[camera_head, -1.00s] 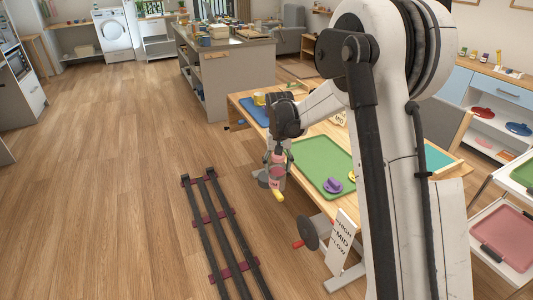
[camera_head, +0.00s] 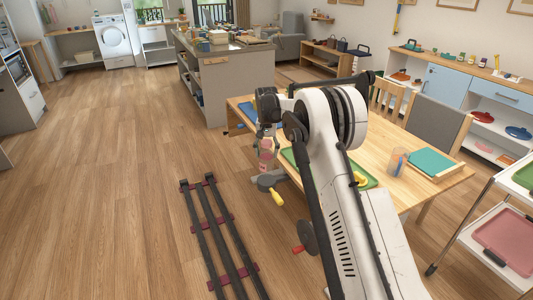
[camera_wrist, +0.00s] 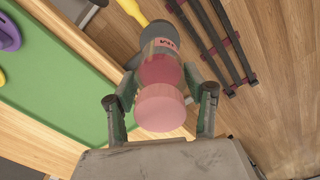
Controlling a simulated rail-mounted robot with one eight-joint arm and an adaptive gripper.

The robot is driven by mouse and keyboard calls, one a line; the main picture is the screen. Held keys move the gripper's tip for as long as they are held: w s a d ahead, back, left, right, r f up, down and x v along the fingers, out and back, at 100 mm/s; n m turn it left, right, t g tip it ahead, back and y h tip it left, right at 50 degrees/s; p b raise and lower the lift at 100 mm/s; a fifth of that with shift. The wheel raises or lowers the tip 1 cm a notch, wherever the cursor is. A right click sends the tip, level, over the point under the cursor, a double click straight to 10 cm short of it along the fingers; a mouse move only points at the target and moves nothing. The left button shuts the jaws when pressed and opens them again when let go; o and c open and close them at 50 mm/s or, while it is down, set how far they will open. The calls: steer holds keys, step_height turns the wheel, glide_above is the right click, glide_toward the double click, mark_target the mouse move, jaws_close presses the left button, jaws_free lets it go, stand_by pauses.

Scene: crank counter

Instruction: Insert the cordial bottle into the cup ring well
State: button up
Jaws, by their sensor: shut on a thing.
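The cordial bottle, pink with a pale label, is upright in my gripper (camera_head: 267,140) beside the table's near left edge. In the wrist view, its pink round end (camera_wrist: 160,108) faces the camera, and the fingers of my gripper (camera_wrist: 160,78) stand on both sides of it. My gripper is shut on the bottle. A dark grey round part (camera_head: 266,181) with a yellow handle (camera_head: 277,197) lies below the bottle. The wrist view shows this grey part (camera_wrist: 150,36) behind the bottle, partly hidden. I cannot make out a cup ring well for certain.
The wooden table (camera_head: 440,181) carries a green mat (camera_head: 288,156), partly hidden by my arm, a clear tumbler (camera_head: 398,161) and a teal board (camera_head: 431,162). A red-handled crank (camera_head: 304,243) hangs at its front. Dark rails (camera_head: 218,235) lie on open floor to the left.

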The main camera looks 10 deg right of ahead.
mark_target(266, 168)
steer(key=shift+f+b, duration=0.1)
steer(key=shift+b, duration=0.2)
steer(key=shift+f+b, duration=1.2)
steer(key=shift+f, duration=0.85)
steer(key=shift+f+b, duration=1.6)
steer(key=shift+f, duration=0.55)
steer(key=o, duration=1.1)
steer(key=shift+o, duration=0.2)
